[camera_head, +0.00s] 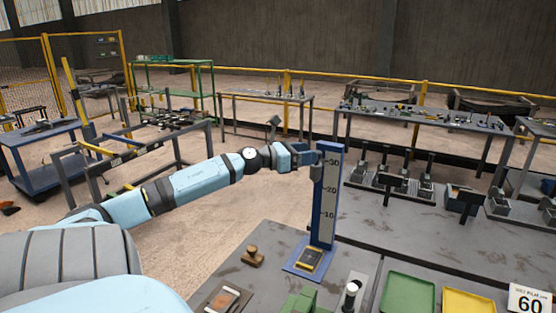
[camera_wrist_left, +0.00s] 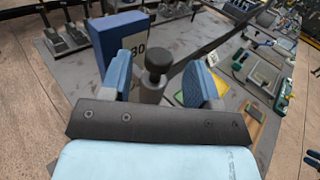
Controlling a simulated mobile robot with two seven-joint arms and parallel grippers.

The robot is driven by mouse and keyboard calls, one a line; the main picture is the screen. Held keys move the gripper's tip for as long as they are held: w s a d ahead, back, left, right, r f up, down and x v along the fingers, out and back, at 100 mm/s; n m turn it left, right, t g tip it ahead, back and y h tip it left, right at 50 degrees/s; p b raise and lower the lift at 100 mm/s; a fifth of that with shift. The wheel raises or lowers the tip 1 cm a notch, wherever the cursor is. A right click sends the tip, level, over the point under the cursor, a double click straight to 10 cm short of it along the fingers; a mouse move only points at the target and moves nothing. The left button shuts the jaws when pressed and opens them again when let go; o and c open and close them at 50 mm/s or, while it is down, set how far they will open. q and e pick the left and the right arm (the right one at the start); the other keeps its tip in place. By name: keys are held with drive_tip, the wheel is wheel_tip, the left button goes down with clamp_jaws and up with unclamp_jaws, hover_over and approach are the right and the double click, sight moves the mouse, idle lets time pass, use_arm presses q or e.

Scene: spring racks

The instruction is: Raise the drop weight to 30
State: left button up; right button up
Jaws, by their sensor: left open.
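The drop weight (camera_head: 316,173) is a small dark grey cylinder beside the upper part of the blue scale post (camera_head: 326,210), level with about the 30 mark. The post's white scale reads 10, 20 and 30 and stands on a blue base. In the left wrist view, the weight's black knob and grey body (camera_wrist_left: 153,90) stand between my blue fingers. My left gripper (camera_head: 305,156) is open around the weight at the post's top; a gap shows beside the knob. The fingers partly hide the weight in the head view.
On the grey bench, a wooden stamp-like block (camera_head: 253,256) lies left of the post. A black-topped cylinder (camera_head: 350,296) stands in front.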

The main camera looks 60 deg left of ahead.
use_arm(q)
drive_tip(key=v, duration=0.8)
drive_tip(key=shift+s+b, duration=0.2)
drive_tip(key=shift+b, duration=0.15)
